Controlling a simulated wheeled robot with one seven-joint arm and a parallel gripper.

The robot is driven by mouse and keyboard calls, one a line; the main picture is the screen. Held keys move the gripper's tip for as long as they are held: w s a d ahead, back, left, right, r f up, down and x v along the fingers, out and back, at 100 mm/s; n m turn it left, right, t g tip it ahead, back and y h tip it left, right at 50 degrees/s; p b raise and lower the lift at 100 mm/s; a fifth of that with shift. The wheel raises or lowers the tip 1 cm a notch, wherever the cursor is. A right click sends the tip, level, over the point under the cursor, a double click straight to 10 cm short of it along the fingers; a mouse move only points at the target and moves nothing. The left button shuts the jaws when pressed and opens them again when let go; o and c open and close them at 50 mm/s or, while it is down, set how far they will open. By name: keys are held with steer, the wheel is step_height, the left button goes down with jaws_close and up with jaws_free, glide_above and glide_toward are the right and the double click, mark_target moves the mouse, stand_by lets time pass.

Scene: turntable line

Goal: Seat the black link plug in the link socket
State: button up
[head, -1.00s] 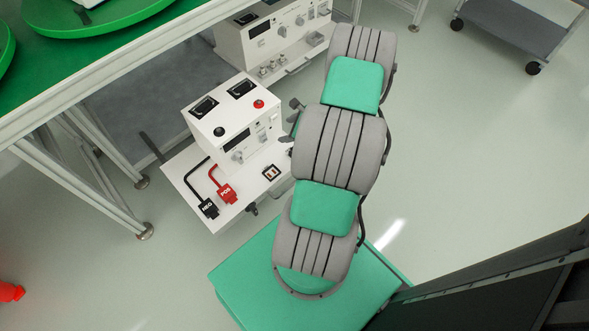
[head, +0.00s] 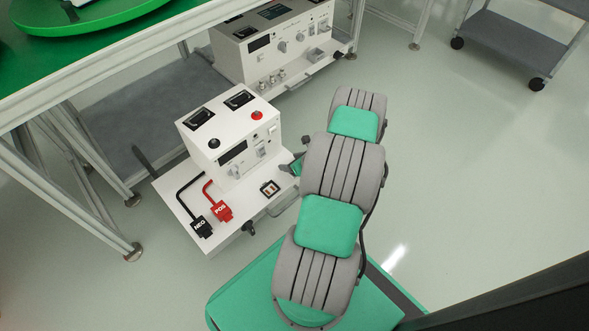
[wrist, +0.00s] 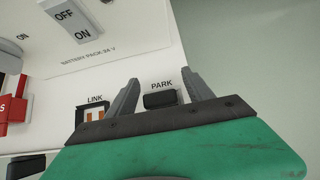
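The black link plug (wrist: 160,99) is a small dark block under the PARK label in the wrist view. My gripper (wrist: 160,77) is open, with one grey finger to each side of the plug and gaps showing between. The link socket (wrist: 93,116) is left of it under the LINK label, a dark frame with copper-coloured contacts, partly covered by my gripper. The socket also shows in the head view (head: 269,188) on the white shelf. My arm hides the plug and most of my gripper there.
A white power unit (head: 230,140) rises behind the shelf. The black NEG plug (head: 201,227) and red POS plug (head: 222,212) lie on the shelf's left with their cables. A second unit (head: 275,45) stands behind. Open floor lies to the right.

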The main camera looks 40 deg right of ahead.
jaws_close()
stand_by(0.4)
